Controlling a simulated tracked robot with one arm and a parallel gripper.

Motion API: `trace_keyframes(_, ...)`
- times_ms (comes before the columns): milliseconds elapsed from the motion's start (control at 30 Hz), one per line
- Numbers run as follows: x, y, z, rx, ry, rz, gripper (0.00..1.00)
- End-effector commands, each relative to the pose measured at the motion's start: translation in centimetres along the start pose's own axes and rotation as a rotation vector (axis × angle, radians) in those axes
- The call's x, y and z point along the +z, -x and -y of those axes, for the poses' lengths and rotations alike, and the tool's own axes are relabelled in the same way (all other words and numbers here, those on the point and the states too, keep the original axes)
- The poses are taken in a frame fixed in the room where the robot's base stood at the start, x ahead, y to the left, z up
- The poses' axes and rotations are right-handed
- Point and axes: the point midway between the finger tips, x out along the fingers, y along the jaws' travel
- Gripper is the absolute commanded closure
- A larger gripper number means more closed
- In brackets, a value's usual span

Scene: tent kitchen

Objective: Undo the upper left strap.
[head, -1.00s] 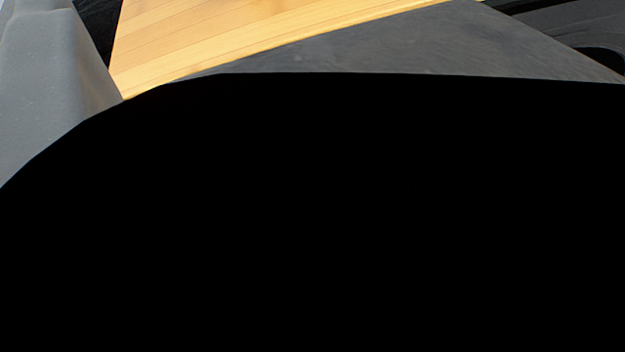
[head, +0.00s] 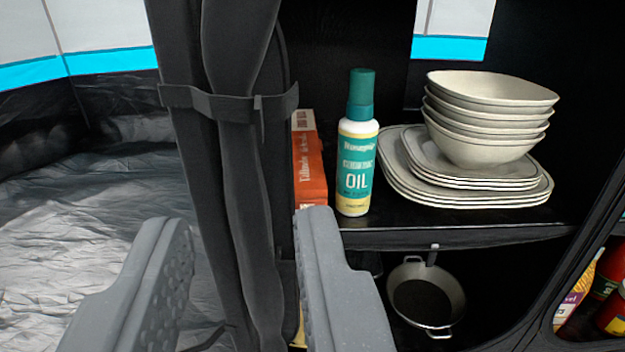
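The strap (head: 222,106) is a dark band wrapped around a gathered black fabric flap (head: 240,45) at the upper left of the shelf unit. It looks fastened, with a small tab hanging at its front right. My gripper (head: 243,225) is open, its two grey fingers in the lower left and lower middle of the picture. The fingers are empty and appear below the strap, either side of the rolled fabric in the picture. I cannot tell how far they are from the fabric.
On the shelf right of the flap stand an orange box (head: 309,165), an oil bottle (head: 357,150) and stacked bowls (head: 485,130) on plates (head: 400,180). A pan (head: 425,295) hangs below. Crinkled grey tent floor (head: 60,240) is open at left.

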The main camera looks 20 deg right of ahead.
Motion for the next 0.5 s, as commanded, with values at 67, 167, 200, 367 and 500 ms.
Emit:
trace_keyframes(67,0.2,-0.2,-0.1,0.003,0.004,-0.004,0.73)
trace_keyframes(167,0.3,-1.2,-0.1,0.003,0.004,-0.003,0.73)
trace_keyframes(200,0.3,-1.7,-0.2,0.003,0.004,-0.002,0.73)
trace_keyframes(367,0.3,-4.7,-0.2,0.005,0.001,-0.006,0.73)
trace_keyframes(500,0.5,-7.2,-0.2,0.004,0.003,-0.002,0.73)
